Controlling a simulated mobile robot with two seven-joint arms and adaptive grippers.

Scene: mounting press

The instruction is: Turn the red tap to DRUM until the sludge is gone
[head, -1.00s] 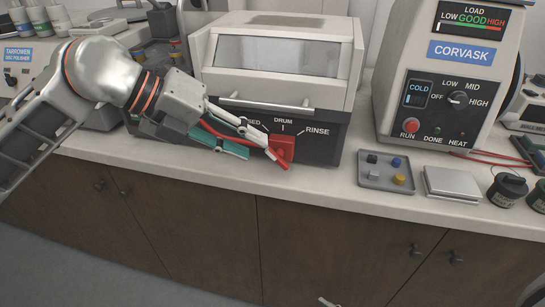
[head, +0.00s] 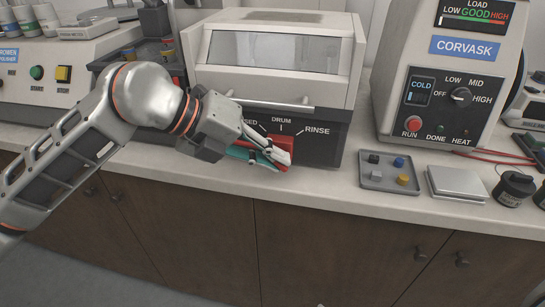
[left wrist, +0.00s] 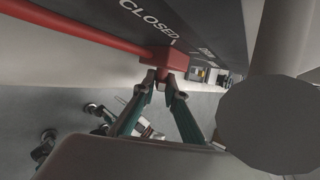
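The red tap (head: 284,142) is on the dark front panel of the white press, below the labels CLOSED, DRUM and RINSE. My left gripper (head: 284,161) is at the tap from the front left. In the left wrist view its two fingertips (left wrist: 161,79) are close together on the lower end of the red tap block (left wrist: 168,59). A red bar (left wrist: 85,30) runs left from this block under the word CLOSED. The pointing of the tap is partly hidden by my fingers in the head view. Parts of what looks like my right gripper (left wrist: 140,124) show blurred in the left wrist view.
The press (head: 275,52) stands on the white counter (head: 330,190). A grey tray (head: 391,183) with small coloured blocks and a silver plate (head: 456,182) lie to the right, before the Corvask machine (head: 447,75). The counter front before the press is clear.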

